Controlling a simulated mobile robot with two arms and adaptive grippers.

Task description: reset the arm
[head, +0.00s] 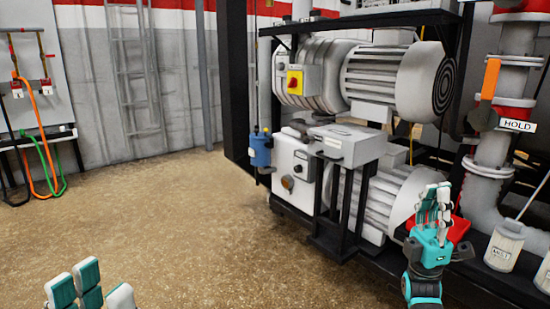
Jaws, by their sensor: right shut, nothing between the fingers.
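My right gripper (435,205) is at the lower right, teal and white, with its fingers pointing up. Its fingers are shut with nothing between them. It is in front of a red part (458,229) beside the lower pump; whether they touch cannot be told. My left gripper (92,286) shows only its teal and white fingertips at the bottom left edge. They point up over the floor, and no object shows at them. The rest of that gripper is below the frame, so its opening is unclear.
A black-framed pump rack (338,188) with grey motors fills the centre and right. A pipe with an orange handle (490,78) and HOLD sign (517,125) stands right. A panel with hoses (36,75) is far left. The brown floor (165,220) between is clear.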

